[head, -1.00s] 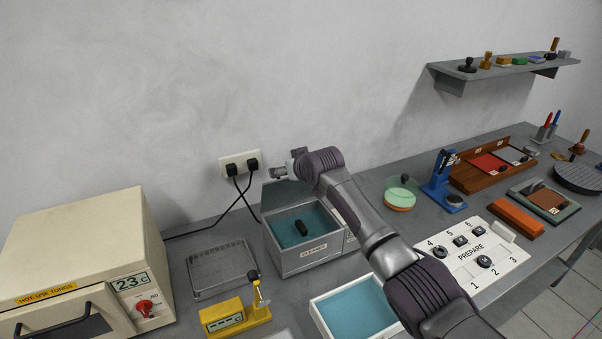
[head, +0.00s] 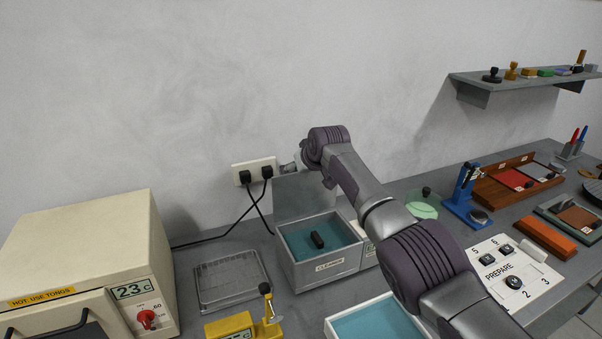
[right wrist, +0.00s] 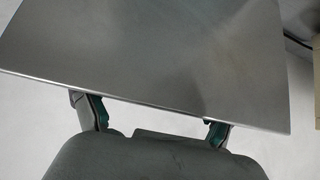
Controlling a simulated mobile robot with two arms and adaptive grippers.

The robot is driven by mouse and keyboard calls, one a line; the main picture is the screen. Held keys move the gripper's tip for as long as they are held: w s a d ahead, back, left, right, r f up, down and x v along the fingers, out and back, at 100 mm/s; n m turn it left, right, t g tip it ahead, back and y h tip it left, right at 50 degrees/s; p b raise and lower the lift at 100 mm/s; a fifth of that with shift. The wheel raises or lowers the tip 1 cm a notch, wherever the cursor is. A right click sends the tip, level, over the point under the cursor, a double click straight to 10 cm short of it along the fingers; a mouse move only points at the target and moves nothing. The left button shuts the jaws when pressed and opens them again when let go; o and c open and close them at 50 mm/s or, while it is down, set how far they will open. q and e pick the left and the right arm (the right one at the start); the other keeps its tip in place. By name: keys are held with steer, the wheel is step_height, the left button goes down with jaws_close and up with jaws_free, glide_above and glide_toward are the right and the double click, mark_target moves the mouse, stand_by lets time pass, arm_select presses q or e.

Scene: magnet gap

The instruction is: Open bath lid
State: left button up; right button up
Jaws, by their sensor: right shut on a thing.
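The bath (head: 332,269) is a grey box with a label on its front, on the bench in the head view. Its top is uncovered, showing teal liquid with a small black piece (head: 317,240) in it. The grey lid (head: 302,201) stands raised at the bath's back edge, near the wall. It also fills much of the right wrist view (right wrist: 150,55) as a flat metal plate. My right gripper (head: 291,168) is at the lid's upper edge, shut on it; its fingers (right wrist: 153,122) meet that edge in the wrist view, partly hidden. My left gripper is not in view.
A wall socket (head: 255,172) with two plugs and black cables is close behind my right gripper. A wire tray (head: 231,283) and oven (head: 85,250) stand left. A white tray (head: 335,328) is in front. A blue stand (head: 463,190) and white panel (head: 515,272) are right.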

steer(key=shift+f+g, duration=0.3)
steer(key=shift+f, duration=0.3)
stand_by(0.6)
steer(key=o, duration=1.4)
steer(key=v, duration=1.1)
steer(key=shift+r, duration=0.3)
steer(key=shift+f, duration=0.1)
